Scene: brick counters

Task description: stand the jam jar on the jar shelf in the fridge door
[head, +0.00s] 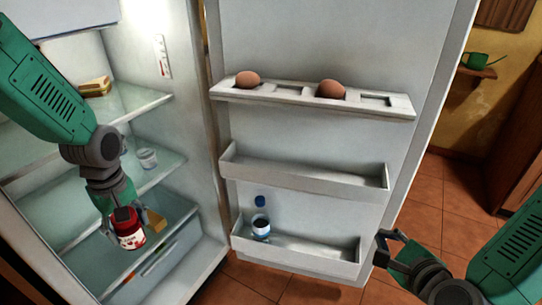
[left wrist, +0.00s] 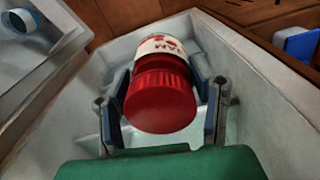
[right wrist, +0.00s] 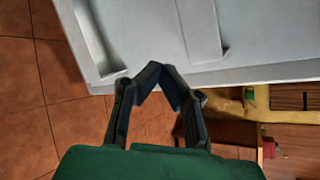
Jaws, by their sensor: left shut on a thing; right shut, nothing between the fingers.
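The jam jar (head: 127,228) has a red lid and a white and red label. In the left wrist view the jar (left wrist: 160,98) sits lid towards the camera between the two fingers. My left gripper (head: 122,222) is shut on it, in front of the lower fridge shelves and left of the door. The open fridge door carries an egg shelf (head: 290,95), an empty middle shelf (head: 305,180) and a bottom shelf (head: 300,258). No label shows which is the jar shelf. My right gripper (head: 388,246) is shut and empty, just right of the bottom shelf.
Two eggs (head: 248,79) sit in the top door shelf. A bottle with a blue cap (head: 261,222) stands at the left of the bottom door shelf. A sandwich (head: 95,87), a glass (head: 147,158) and a yellow wedge (head: 154,220) are on fridge shelves.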

